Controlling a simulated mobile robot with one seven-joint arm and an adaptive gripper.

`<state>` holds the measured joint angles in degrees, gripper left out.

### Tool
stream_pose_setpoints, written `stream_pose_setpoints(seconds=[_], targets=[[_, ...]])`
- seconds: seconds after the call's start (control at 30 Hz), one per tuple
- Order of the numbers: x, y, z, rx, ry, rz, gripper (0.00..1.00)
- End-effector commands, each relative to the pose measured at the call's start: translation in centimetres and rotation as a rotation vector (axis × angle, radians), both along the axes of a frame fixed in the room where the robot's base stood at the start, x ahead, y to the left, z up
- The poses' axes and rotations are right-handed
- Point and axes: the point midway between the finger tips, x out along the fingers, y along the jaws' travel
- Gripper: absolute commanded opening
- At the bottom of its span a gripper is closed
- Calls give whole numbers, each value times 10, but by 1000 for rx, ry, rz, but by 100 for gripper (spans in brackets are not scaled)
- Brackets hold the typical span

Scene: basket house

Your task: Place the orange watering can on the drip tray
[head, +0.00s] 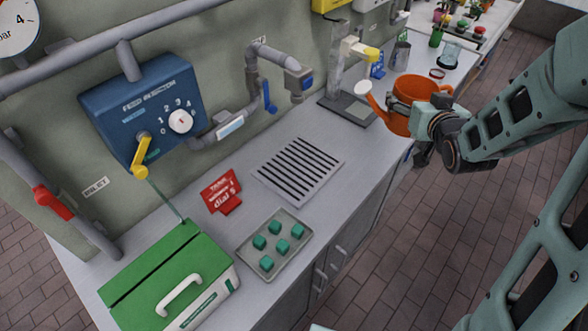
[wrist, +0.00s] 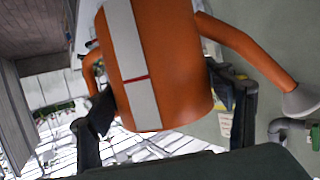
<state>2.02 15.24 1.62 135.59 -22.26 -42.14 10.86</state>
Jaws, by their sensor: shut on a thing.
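The orange watering can (head: 408,98) is at the right in the head view, upright or nearly so, near the counter's front edge. Its spout, with a pale rose, points left toward the wall. My gripper (head: 432,128) is shut on its body; in the wrist view the can (wrist: 178,70) fills the middle between the two dark fingers (wrist: 165,112). A pale strip with a red mark runs down its side. The drip tray (head: 298,170), a light plate with dark slots, lies flat and empty on the counter, left of and nearer than the can.
A red sign (head: 221,190) and a tray of teal cubes (head: 275,245) lie near the drip tray. A green-lidded box (head: 170,275) stands front left. A pipe outlet (head: 298,82) hangs from the wall above the drip tray's far side. A dark-based stand (head: 347,108) is beside the can.

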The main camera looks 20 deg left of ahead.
Motion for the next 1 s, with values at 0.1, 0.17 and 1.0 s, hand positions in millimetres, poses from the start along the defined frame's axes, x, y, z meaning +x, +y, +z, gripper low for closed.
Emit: stream_pose_setpoints(seconds=[0.1, 0.17, 1.0], targets=[[-2, 27, -1, 0, -3, 124, 47], [-5, 41, -1, -1, -3, 188, 47], [-74, 178, -57, 1, 5, 688, 47]])
